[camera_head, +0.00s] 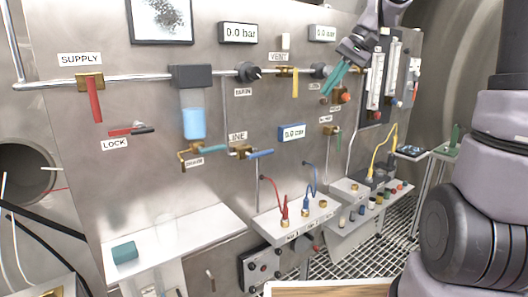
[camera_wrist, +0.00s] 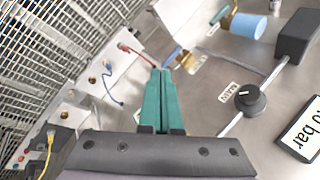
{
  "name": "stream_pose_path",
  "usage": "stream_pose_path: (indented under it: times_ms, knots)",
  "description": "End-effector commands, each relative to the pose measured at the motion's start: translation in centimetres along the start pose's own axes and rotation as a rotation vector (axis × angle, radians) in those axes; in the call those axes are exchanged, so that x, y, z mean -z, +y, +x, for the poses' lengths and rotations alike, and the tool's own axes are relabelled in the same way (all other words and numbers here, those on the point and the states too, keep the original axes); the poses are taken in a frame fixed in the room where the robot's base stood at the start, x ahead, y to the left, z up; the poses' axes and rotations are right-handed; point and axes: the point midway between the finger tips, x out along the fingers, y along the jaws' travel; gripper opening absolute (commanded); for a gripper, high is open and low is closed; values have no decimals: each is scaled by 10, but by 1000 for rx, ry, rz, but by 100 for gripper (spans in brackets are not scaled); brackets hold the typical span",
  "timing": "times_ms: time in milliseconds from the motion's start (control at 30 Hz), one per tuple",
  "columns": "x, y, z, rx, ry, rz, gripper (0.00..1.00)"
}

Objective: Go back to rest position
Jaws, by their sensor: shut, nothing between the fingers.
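My gripper (camera_head: 335,78) has teal fingers and is in front of the upper right part of the steel panel, near the VENT row. In the wrist view my gripper (camera_wrist: 160,72) has its two teal fingers together, shut, with nothing seen between them. The fingertips appear close to the blue-handled valve in that picture, but I cannot tell the depth. In the head view the fingers cover part of the pipe fittings behind them.
The steel panel (camera_head: 230,120) carries a pipe with a red supply handle (camera_head: 95,100), a black knob (camera_head: 248,72) and a yellow vent handle (camera_head: 295,83). Shelves with sockets and cables (camera_head: 300,218) jut out below. A teal block (camera_head: 124,251) lies on the left shelf.

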Motion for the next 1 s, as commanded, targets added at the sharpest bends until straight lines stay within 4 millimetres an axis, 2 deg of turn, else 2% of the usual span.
stream_pose_path:
  times_ms: [33, 300, 500, 700, 1000]
  knots:
    - [-20, 2, -6, -45, 47, -3, 0]
    - [-104, 40, -34, -200, 320, 20, 0]
    - [-149, 70, -44, -220, 493, 32, 0]
    - [-167, 85, -46, -212, 572, 37, 0]
    - [-169, 87, -46, -210, 579, 39, 0]
